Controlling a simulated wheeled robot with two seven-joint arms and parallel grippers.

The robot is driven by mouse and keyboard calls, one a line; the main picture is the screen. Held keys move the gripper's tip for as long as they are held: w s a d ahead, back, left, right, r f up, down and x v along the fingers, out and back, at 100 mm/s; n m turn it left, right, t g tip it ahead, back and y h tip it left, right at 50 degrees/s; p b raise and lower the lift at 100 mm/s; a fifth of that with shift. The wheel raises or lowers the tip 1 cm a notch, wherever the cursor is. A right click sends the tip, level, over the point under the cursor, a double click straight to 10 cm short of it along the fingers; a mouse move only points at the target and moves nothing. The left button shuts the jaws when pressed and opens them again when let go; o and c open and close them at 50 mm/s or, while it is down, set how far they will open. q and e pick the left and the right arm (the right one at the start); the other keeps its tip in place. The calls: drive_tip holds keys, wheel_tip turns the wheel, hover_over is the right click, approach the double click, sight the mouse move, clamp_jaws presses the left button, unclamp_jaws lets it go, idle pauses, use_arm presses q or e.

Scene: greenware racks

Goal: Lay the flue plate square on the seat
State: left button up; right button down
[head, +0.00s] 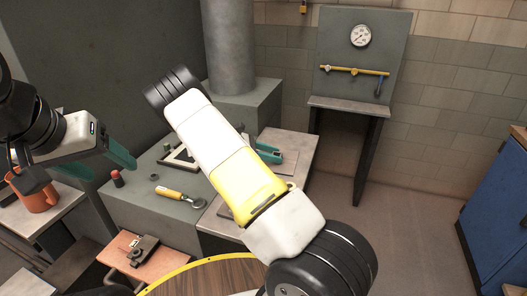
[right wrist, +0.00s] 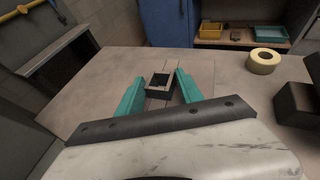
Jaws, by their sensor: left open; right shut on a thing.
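My right gripper (head: 274,154) has teal fingers closed on a small grey block with a square dark opening, which I take to be part of the flue plate (right wrist: 160,92). It shows between the fingertips (right wrist: 160,77) in the right wrist view. In the head view a flat grey plate (head: 288,164) shows beside the fingers, over the pale worktop. A pale frame with a dark middle (head: 178,160), perhaps the seat, lies on the grey bench, partly hidden by my right arm. My left gripper (head: 104,166) is open and empty left of that bench.
A yellow-handled tool (head: 175,193), a red-topped item (head: 117,179) and a small ring lie on the grey bench (head: 135,205). A tape roll (right wrist: 263,61) and dark block (right wrist: 298,104) are at right in the wrist view.

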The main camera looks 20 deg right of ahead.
idle(0.4)
drive_tip(key=shift+r, duration=3.05)
